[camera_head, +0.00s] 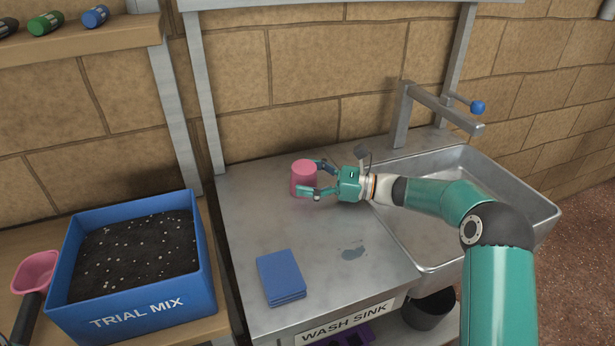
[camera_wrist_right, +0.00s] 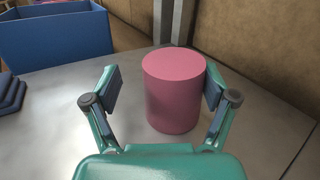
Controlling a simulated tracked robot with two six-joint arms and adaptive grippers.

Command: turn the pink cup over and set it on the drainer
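The pink cup (camera_head: 304,176) stands on the metal counter near the back wall, its flat closed end facing up. It also shows in the right wrist view (camera_wrist_right: 174,92), upright between my fingers. My right gripper (camera_head: 311,178) reaches in from the right with its fingers spread on either side of the cup. In the wrist view the right gripper (camera_wrist_right: 163,84) is open; the right finger is close to the cup, and a clear gap shows at the left finger. Whether the right finger touches cannot be told. I cannot make out a drainer for certain.
The sink basin (camera_head: 490,215) and tap (camera_head: 440,105) are at the right. A folded blue cloth (camera_head: 281,275) lies at the counter's front. A blue soil box (camera_head: 205,270) and pink scoop (camera_head: 36,270) are at left. A purple item (camera_head: 352,336) sits below the counter.

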